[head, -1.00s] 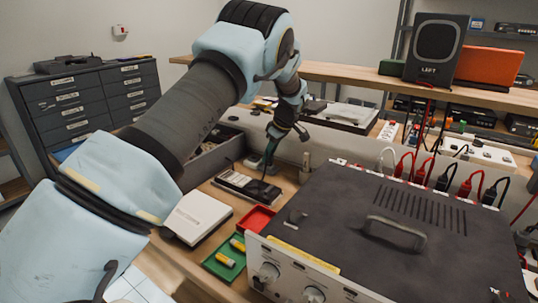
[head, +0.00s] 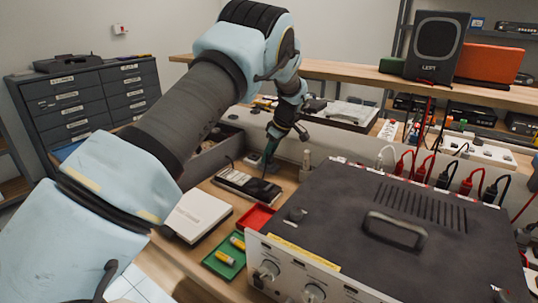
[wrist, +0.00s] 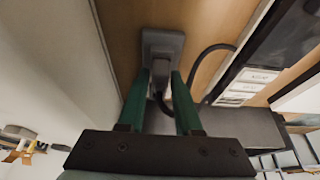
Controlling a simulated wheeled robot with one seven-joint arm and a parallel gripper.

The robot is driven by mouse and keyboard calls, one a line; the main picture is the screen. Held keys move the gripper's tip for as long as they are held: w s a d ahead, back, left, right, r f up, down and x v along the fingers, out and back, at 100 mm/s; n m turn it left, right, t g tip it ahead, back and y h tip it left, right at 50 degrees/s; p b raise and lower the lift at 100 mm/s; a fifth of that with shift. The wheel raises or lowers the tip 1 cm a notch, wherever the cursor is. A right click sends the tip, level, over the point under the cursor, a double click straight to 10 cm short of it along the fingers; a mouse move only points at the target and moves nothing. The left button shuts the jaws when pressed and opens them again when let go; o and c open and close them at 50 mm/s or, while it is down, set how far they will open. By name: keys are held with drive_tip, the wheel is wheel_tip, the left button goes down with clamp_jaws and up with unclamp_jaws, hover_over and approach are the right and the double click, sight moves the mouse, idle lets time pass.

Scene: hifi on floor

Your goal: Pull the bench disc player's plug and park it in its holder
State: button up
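In the wrist view, the grey plug (wrist: 161,74) sits against a wider grey socket block (wrist: 162,43) on the wooden bench. A dark cable (wrist: 213,50) loops off to the right. My gripper (wrist: 161,76) has its green fingers on both sides of the plug, which fills the gap between them; they look shut on it. In the head view, my gripper (head: 268,156) is low behind a flat black device (head: 247,186), pointing down. The plug is mostly hidden there. I cannot tell for certain which object is the disc player or the holder.
A large dark amplifier (head: 350,210) fills the bench at right. Red and green trays (head: 222,260) and a white box (head: 197,216) stand in front. A grey upright ledge (head: 340,150) with plugs and cables runs behind. A small beige post (head: 306,164) stands right of my gripper.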

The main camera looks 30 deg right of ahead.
drive_tip(key=o, duration=0.3)
drive_tip(key=shift+o, duration=0.2)
drive_tip(key=shift+r, duration=0.1)
drive_tip(key=w+a+v, duration=0.1)
drive_tip(key=v, duration=1.4)
drive_tip(key=shift+r+p, duration=0.4)
drive_tip(key=shift+r, duration=0.05)
drive_tip(key=shift+w+d, duration=0.1)
drive_tip(key=shift+w, duration=0.05)
